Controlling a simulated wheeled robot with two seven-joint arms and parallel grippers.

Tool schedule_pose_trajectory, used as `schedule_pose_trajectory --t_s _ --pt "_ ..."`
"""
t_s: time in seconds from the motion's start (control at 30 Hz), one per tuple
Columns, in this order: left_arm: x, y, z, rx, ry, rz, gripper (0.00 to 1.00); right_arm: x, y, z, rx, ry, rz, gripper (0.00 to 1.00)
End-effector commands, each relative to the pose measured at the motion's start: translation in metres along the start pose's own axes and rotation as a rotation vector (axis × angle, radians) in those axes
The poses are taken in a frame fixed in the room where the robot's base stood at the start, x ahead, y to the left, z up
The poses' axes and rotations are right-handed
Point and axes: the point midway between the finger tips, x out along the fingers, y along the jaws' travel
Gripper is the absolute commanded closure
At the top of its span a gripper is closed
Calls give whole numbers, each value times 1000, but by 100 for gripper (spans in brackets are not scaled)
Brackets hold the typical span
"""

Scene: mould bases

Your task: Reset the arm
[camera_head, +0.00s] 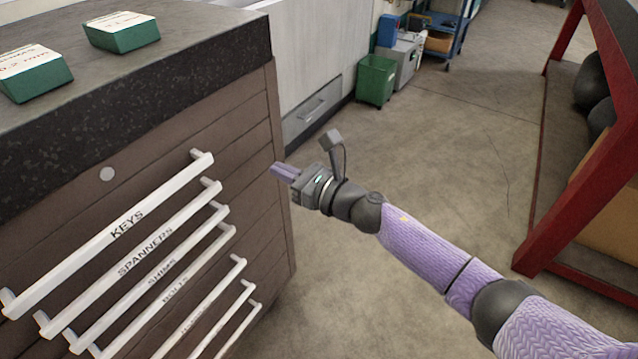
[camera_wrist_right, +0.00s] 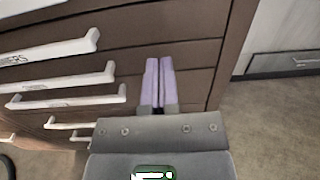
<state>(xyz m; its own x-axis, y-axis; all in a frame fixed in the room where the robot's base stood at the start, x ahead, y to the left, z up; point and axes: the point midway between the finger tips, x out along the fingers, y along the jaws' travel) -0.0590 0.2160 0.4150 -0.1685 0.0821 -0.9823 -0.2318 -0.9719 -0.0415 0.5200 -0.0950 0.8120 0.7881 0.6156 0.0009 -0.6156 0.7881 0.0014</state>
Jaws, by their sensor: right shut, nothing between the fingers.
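My right arm reaches in from the lower right in the head view. My right gripper (camera_head: 284,172) is shut and empty, its purple fingers pointing left toward the brown drawer cabinet (camera_head: 262,130). In the right wrist view its two fingers (camera_wrist_right: 160,82) lie side by side with the cabinet's drawer fronts behind them. The gripper is to the right of the white drawer handles (camera_head: 110,232) and appears apart from them. My left gripper is not in view.
Two green boxes with white labels (camera_head: 122,38) (camera_head: 30,80) sit on the dark worktop (camera_head: 190,50). The drawers appear closed. A green bin (camera_head: 375,80) stands behind on the floor. A red-framed rack (camera_head: 535,235) stands at right. Open floor (camera_head: 450,150) lies between.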

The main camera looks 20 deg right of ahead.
Motion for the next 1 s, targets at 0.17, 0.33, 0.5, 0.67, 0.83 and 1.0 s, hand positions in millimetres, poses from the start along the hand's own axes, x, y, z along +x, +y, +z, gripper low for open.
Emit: schedule_pose_trajectory --t_s 0.17,0.33,0.5,0.67,0.83,1.0 --pt "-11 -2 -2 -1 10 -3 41 -39 0 2 -2 4 0 100" --pt "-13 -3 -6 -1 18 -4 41 -59 0 0 -1 3 0 100" --pt "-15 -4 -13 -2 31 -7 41 -63 -2 -5 45 12 -17 100" --pt "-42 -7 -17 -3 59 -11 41 -112 -19 -90 764 124 -345 100" --pt "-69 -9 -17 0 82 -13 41 -236 20 -219 1660 122 -981 100" --pt "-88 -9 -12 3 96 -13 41 -372 116 -288 2172 -91 -1688 100"
